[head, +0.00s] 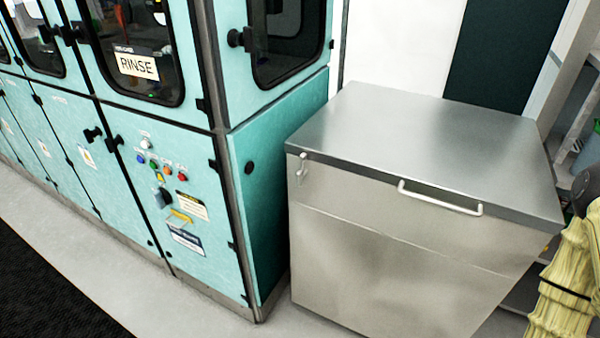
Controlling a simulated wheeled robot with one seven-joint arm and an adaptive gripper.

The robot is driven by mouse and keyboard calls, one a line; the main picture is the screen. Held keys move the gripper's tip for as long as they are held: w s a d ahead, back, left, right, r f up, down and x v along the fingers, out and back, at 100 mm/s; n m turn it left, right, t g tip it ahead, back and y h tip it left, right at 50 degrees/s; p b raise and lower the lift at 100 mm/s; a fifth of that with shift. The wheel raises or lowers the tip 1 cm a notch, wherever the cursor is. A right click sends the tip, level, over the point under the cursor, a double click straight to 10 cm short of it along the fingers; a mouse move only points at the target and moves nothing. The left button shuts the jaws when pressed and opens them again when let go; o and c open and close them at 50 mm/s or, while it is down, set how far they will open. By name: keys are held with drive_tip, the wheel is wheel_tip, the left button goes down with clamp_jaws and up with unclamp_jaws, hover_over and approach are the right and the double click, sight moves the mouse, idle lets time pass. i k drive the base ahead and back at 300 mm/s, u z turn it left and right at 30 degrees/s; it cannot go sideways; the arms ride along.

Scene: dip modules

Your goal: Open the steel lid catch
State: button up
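The steel lid catch (302,167) is a small metal fitting at the front left corner of a steel cabinet, just under the lid's edge. It looks fastened, but it is too small to be sure. The steel lid (425,140) lies flat and closed on the cabinet (390,260). A light bar handle (440,199) runs along the front near the lid's edge, right of the catch. My gripper is not in view.
A teal machine (180,130) with a RINSE label and buttons stands close on the left. Shelving (580,120) and a ribbed yellowish thing (568,275) are at the right. Grey floor (100,235) is clear at the lower left, beside a dark mat (40,285).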

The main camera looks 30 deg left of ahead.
sight(301, 172)
drive_tip(key=z, duration=1.95)
drive_tip(key=k, duration=1.45)
drive_tip(key=u, duration=1.95)
drive_tip(key=i, duration=0.5)
